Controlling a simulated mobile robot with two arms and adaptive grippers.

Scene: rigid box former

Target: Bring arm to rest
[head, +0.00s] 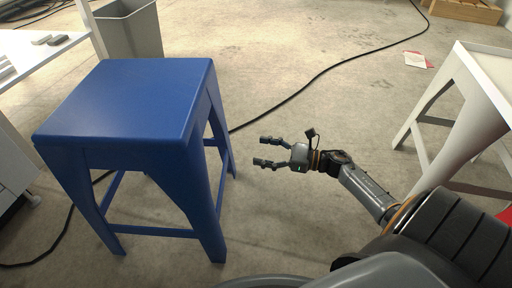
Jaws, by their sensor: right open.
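My right gripper (263,151) is in the middle of the head view, at the end of my right arm, which comes in from the lower right. Its two fingers are spread apart and point left. Nothing is between them. It hangs in the air over the floor, to the right of a blue stool (150,95) and apart from it. My left gripper and left arm do not show in the view.
The blue stool's top is bare. A white stool (490,80) stands at the right edge. A grey bin (130,35) and a white table (40,55) are at the upper left. A black cable (330,68) crosses the concrete floor. A wooden crate (465,10) is at the top right.

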